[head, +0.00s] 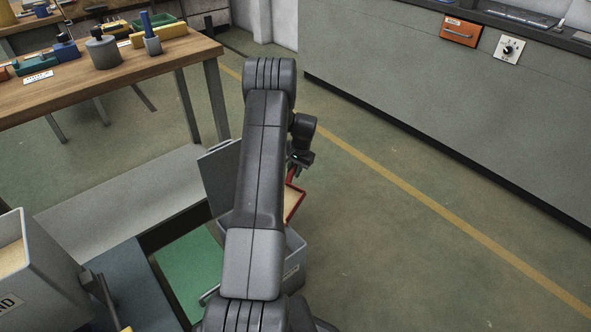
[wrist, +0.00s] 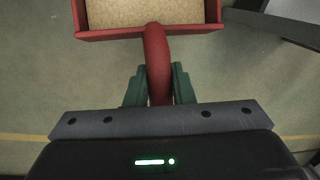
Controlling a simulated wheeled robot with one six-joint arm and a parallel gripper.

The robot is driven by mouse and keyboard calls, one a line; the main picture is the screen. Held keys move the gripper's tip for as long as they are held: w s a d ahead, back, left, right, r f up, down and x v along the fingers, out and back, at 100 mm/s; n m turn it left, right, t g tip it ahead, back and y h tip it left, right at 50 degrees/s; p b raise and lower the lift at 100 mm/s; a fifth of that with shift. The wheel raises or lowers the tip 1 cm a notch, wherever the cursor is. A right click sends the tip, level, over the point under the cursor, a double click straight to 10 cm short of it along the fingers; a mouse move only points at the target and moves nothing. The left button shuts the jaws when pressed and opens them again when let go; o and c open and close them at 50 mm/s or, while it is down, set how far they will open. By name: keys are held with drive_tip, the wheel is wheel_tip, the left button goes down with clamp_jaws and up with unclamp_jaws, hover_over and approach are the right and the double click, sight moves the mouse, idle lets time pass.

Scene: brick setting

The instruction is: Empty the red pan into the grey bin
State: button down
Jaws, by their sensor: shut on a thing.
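The red pan (wrist: 95,34) fills the top of the wrist view, with tan grainy material lying in it. My gripper (wrist: 157,84) has its green fingers closed on both sides of the pan's red handle. In the head view the pan (head: 299,201) shows partly at the right of my arm, below my gripper (head: 294,172). The pan appears held above floor level, near the bin.
A wooden workbench (head: 120,85) with tools and blocks stands at the upper left. A grey container (head: 45,275) of tan material is at the lower left, near a green surface (head: 190,270). A long grey cabinet (head: 450,100) lines the right. The floor between is clear.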

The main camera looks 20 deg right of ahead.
drive_tip(key=shift+s+a+r+t+h+p, duration=0.15)
drive_tip(key=shift+s+a+r+t+h, duration=0.1)
drive_tip(key=shift+s+a+r, duration=0.3)
drive_tip(key=shift+s+a+r+t+h+p, duration=0.15)
drive_tip(key=shift+s+a+r+t+h, duration=0.15)
drive_tip(key=shift+a+r, duration=0.25)
drive_tip(key=shift+s+a+r+t+h+b, duration=0.2)
drive_tip(key=shift+s+a+r+h+b, duration=0.15)
drive_tip(key=shift+a, duration=0.2)
drive_tip(key=shift+s+a+r+t+h+b, duration=0.15)
drive_tip(key=shift+s+a+r+b, duration=0.1)
drive_tip(key=shift+s+a, duration=0.25)
drive_tip(key=shift+r+g+y+p, duration=0.8)
drive_tip(key=shift+g+y+p, duration=0.25)
drive_tip(key=shift+y+p, duration=0.45)
drive_tip(key=shift+r+g+y+p, duration=0.8)
drive_tip(key=shift+g+y+p, duration=0.3)
drive_tip(key=shift+p, duration=0.7)
